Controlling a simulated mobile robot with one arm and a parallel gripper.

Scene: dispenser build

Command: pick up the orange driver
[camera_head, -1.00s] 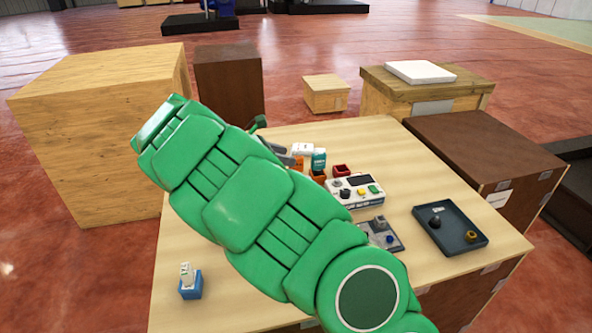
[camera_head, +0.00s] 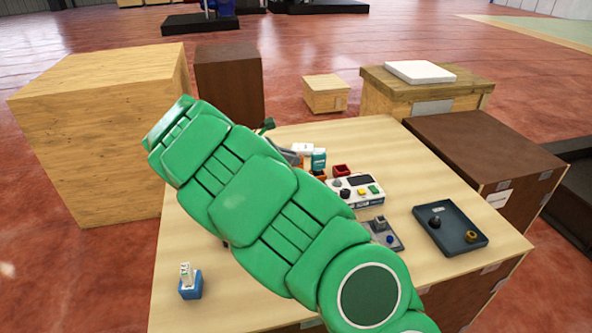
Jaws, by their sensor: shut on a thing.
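My green arm crosses the middle of the table and hides most of my gripper (camera_head: 290,157). Only a grey part of the gripper shows past the arm's upper edge, beside the white and teal boxes. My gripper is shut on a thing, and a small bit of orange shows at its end. This seems to be the orange driver (camera_head: 299,162), but its shape and tip are hidden behind the arm. I cannot tell whether it is clear of the tabletop.
The table (camera_head: 400,165) also bears a white box (camera_head: 303,148), a teal box (camera_head: 319,157), a red bin (camera_head: 341,170), a white control unit (camera_head: 356,190), a grey fixture (camera_head: 389,236), a dark tray (camera_head: 450,230) and a blue holder (camera_head: 190,288). The table's right side has free room.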

